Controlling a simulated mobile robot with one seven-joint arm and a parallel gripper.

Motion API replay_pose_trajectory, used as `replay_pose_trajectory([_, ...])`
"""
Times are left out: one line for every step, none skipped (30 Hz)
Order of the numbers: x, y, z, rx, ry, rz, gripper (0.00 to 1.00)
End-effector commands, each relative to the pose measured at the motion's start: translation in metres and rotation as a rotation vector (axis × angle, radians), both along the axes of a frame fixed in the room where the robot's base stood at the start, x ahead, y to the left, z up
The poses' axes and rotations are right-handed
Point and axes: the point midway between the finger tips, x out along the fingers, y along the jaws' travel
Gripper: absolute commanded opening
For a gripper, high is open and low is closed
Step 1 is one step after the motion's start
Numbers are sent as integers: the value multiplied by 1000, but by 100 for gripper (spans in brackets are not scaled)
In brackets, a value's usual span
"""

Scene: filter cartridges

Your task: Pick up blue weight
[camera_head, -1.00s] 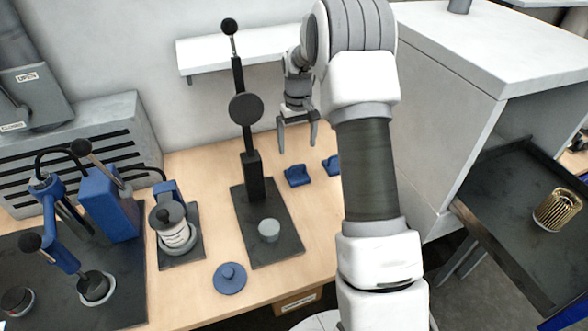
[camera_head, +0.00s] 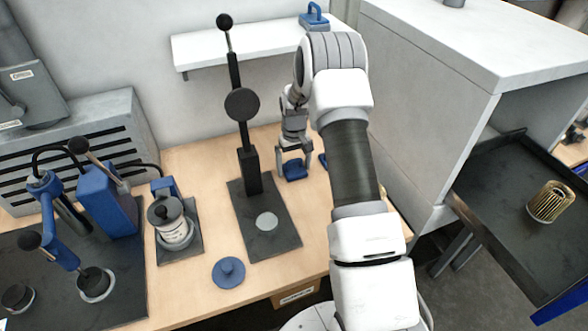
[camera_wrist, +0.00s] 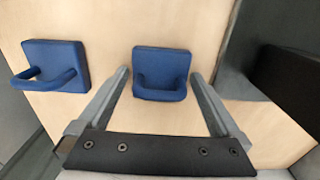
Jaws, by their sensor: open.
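Two blue weights with loop handles sit on the wooden table. One blue weight (camera_head: 292,169) is between my gripper's fingers in the head view. The wrist view also shows this weight (camera_wrist: 162,68) between and just beyond the fingertips. My gripper (camera_head: 294,175) is open and points down; its fingers (camera_wrist: 160,76) stand apart on either side of that weight, and I cannot tell whether they touch it. The second blue weight (camera_wrist: 55,66) lies left in the wrist view; in the head view it (camera_head: 323,160) is partly hidden by my arm.
A black press stand (camera_head: 250,175) is just left of the gripper. A white shelf (camera_head: 240,45) holds another blue handled block (camera_head: 314,17). A blue round lid (camera_head: 229,272) lies near the front edge. A grey cabinet (camera_head: 430,120) and black tray (camera_head: 480,200) are right.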

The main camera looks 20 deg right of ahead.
Motion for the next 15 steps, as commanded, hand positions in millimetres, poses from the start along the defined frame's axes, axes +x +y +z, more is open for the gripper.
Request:
replay_pose_trajectory([0, 0, -1, 0, 0, 0, 100])
replay_pose_trajectory([0, 0, -2, 0, 0, 0, 100])
replay_pose_trajectory([0, 0, -2, 0, -1, 0, 100])
replay_pose_trajectory([0, 0, -2, 0, -1, 0, 100])
replay_pose_trajectory([0, 0, -2, 0, -1, 0, 100])
replay_pose_trajectory([0, 0, -2, 0, 0, 0, 100])
replay_pose_trajectory([0, 0, -2, 0, 0, 0, 98])
replay_pose_trajectory([0, 0, -2, 0, 0, 0, 93])
replay_pose_trajectory([0, 0, -2, 0, 0, 0, 86])
replay_pose_trajectory([0, 0, -2, 0, 0, 0, 80])
replay_pose_trajectory([0, 0, -1, 0, 0, 0, 75])
replay_pose_trajectory([0, 0, -1, 0, 0, 0, 68])
replay_pose_trajectory([0, 0, -1, 0, 0, 0, 62])
replay_pose_trajectory([0, 0, -1, 0, 0, 0, 57])
replay_pose_trajectory([0, 0, -1, 0, 0, 0, 50])
